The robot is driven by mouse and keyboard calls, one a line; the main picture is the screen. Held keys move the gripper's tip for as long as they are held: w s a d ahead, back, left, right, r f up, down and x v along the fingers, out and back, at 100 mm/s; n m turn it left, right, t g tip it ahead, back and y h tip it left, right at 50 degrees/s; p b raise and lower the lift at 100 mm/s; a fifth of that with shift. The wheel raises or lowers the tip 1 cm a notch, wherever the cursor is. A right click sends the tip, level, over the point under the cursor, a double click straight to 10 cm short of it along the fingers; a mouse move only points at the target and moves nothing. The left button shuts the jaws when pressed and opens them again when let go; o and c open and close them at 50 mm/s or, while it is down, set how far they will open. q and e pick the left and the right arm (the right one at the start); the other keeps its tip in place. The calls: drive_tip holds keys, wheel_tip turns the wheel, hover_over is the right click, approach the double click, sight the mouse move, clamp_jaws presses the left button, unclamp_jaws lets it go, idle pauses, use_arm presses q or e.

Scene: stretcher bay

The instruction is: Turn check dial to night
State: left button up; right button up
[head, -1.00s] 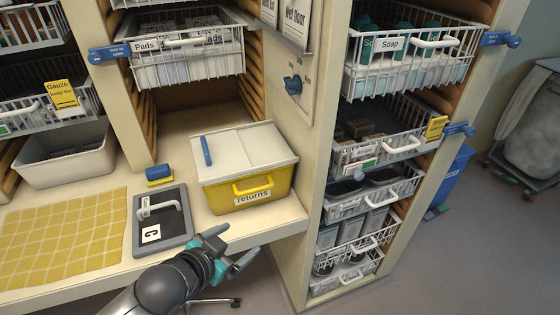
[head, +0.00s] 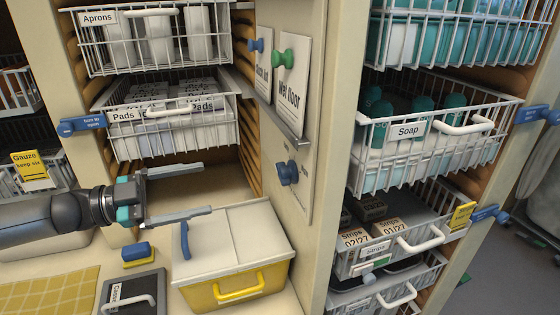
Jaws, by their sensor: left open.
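The check dial is a blue knob (head: 287,172) on the cream side panel (head: 300,205), right of the open shelf space. Small markings sit around it, too small to read. My left gripper (head: 207,190) is open and empty, its two fingers pointing right toward the panel. It is left of the dial and apart from it, above the yellow returns box. My right gripper is out of view.
The yellow box with a white lid (head: 235,245) stands below my left gripper. The Pads basket (head: 170,125) hangs above it. Signs on green and blue knobs, including a Wet floor sign (head: 292,85), hang above the dial. The Soap basket (head: 430,145) is to the right.

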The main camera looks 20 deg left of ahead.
use_arm(q)
drive_tip(key=p, duration=0.3)
approach(279, 174)
drive_tip(key=x, duration=0.7)
drive_tip(key=shift+w, duration=0.2)
drive_tip(key=shift+w+d+p, duration=0.35)
drive_tip(key=shift+w+d, duration=0.05)
drive_tip(key=shift+d, duration=0.2)
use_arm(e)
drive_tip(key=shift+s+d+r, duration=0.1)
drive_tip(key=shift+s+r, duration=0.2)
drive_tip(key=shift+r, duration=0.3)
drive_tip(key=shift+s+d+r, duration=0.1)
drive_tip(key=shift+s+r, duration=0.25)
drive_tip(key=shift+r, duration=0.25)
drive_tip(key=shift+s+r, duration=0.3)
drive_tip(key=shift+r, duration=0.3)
use_arm(q)
drive_tip(key=c, duration=1.4)
drive_tip(key=shift+o, duration=0.2)
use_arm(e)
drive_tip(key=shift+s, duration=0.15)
